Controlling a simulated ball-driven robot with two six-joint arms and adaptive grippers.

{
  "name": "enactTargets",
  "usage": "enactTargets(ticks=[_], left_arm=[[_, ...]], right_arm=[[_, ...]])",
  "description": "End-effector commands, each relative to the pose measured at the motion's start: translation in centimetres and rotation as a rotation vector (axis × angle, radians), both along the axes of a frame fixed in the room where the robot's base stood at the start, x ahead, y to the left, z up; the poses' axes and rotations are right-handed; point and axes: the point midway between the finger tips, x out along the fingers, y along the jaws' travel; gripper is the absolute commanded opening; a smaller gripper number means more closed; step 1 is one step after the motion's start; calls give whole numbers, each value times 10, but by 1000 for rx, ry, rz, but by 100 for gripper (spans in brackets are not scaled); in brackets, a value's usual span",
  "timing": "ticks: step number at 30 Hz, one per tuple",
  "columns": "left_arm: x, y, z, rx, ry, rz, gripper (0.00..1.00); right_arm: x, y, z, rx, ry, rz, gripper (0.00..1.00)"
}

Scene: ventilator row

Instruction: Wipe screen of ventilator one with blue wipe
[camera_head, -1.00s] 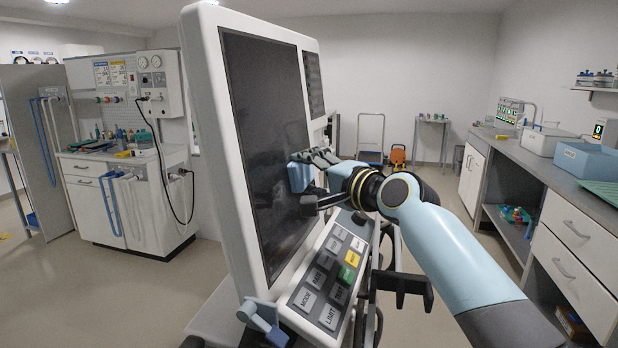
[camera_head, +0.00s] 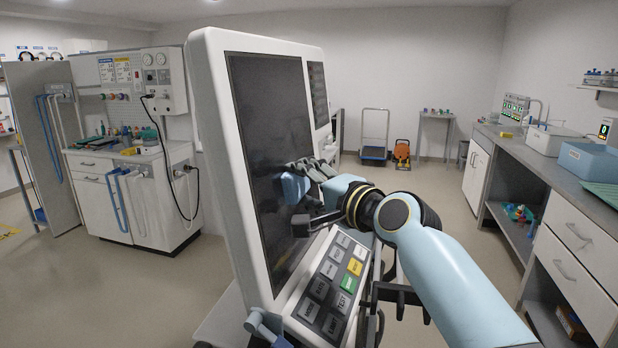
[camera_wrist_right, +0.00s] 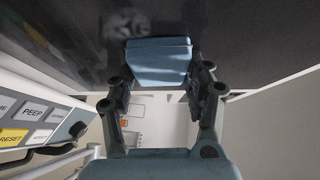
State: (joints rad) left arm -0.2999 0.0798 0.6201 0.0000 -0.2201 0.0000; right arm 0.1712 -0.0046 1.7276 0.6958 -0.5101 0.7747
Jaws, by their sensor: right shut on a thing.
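The ventilator screen (camera_head: 262,120) is a dark panel in a white housing, standing in front of me in the head view. It also fills the top of the right wrist view (camera_wrist_right: 245,35). My right gripper (camera_head: 300,198) is at the screen's right side, about mid-height. It is shut on the blue wipe (camera_head: 294,187), a folded light blue block. In the right wrist view the wipe (camera_wrist_right: 158,62) sits between the fingertips, against or very close to the dark screen. A pale smudged patch (camera_wrist_right: 125,24) shows beside it. My left gripper is out of view.
A button panel (camera_head: 335,283) juts out below the screen, close under my right gripper. A second ventilator or monitor part (camera_head: 318,95) stands directly beside the screen. A counter with drawers (camera_head: 560,215) runs along the right. A white cabinet (camera_head: 130,195) stands at left.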

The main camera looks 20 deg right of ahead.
Motion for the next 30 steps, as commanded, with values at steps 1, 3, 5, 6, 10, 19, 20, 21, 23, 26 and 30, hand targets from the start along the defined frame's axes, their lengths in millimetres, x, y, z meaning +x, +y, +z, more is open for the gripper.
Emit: enactTargets(ticks=[1,3,5,6,10,19,20,21,23,26,30], left_arm=[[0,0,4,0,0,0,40],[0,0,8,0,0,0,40],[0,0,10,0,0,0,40],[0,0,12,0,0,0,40],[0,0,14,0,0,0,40],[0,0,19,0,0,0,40],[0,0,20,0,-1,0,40],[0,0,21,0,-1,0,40],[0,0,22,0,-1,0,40],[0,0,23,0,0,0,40],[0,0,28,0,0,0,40]], right_arm=[[-4,3,1,4,2,2,26],[-9,7,2,4,3,1,26],[-14,11,2,3,2,1,26],[-17,13,2,3,2,1,26],[-23,17,2,3,1,0,26],[-35,29,1,5,2,1,26],[-38,31,1,5,2,0,26],[-41,34,1,5,2,1,26],[-45,37,1,5,2,1,26],[-48,41,0,4,1,1,26],[-49,42,5,2,1,1,26]])
